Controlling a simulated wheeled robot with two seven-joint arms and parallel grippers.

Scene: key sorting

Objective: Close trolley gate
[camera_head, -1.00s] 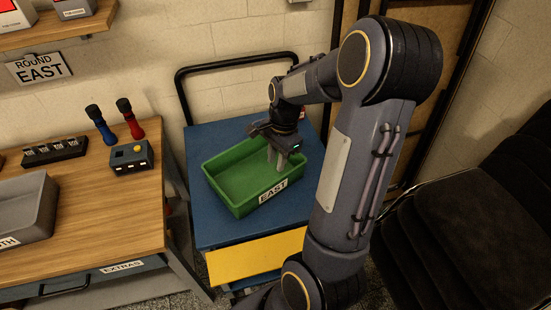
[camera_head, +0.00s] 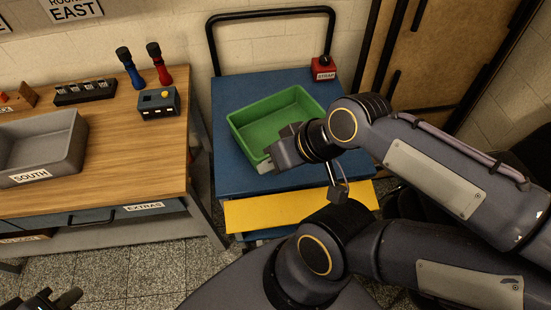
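The trolley has a blue deck (camera_head: 232,170) and a black tube handle (camera_head: 270,13) at the back. Its yellow gate panel (camera_head: 262,215) lies along the front edge, below the deck; I cannot tell its exact angle. My arm covers part of the gate's right side. A green bin (camera_head: 243,112) sits on the deck. My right gripper (camera_head: 265,166) points left at the bin's front corner, above the gate. It seems to hold nothing; its finger gap is unclear. My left gripper (camera_head: 60,297) is at the bottom left, over the floor, partly cut off by the frame.
A wooden table (camera_head: 120,150) with a grey SOUTH bin (camera_head: 75,150) and an EXTRAS drawer (camera_head: 110,213) stands left of the trolley, a narrow gap between. A red STRAP box (camera_head: 322,70) is on the deck's back right. Bare floor (camera_head: 140,265) shows in front.

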